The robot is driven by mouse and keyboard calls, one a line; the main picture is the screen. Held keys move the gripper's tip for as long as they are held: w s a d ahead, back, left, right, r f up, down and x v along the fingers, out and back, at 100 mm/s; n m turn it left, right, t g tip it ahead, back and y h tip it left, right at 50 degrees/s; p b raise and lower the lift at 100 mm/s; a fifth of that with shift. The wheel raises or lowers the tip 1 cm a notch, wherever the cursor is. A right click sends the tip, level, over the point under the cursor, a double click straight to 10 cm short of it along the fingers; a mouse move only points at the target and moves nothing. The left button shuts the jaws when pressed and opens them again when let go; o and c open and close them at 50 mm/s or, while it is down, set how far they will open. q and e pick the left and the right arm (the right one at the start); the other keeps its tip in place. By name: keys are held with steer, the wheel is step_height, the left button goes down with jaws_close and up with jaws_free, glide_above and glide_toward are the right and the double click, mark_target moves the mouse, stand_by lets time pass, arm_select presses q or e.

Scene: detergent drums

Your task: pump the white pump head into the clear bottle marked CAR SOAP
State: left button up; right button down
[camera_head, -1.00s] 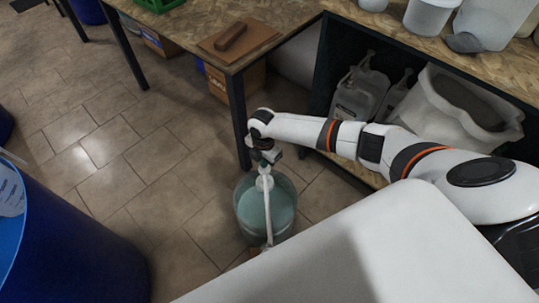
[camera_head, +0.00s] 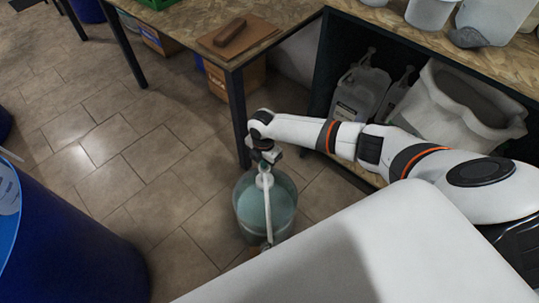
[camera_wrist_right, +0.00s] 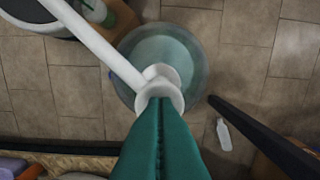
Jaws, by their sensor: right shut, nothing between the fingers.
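A white pump head (camera_head: 264,181) with a long white spout stands on a translucent drum of teal liquid (camera_head: 279,207) on the floor. The pump head (camera_wrist_right: 161,80) also shows in the right wrist view, its spout running to the upper left; the spout's end is out of that view. My right gripper (camera_wrist_right: 158,104), with green fingers, is shut and empty right at the pump head; I cannot tell how firmly they touch. In the head view my right gripper (camera_head: 265,157) is above the drum. I cannot make out any CAR SOAP marking. My left gripper is out of view.
A large blue drum (camera_head: 75,240) stands at the left. A wooden table (camera_head: 275,20) with a dark leg is behind my arm.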

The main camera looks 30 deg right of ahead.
steer(key=shift+f+b, duration=1.2)
steer(key=shift+f, duration=0.5)
step_height(320, 180, up, 6)
steer(key=p, duration=0.5)
steer(key=shift+f, duration=0.1)
steer(key=shift+f, duration=0.1)
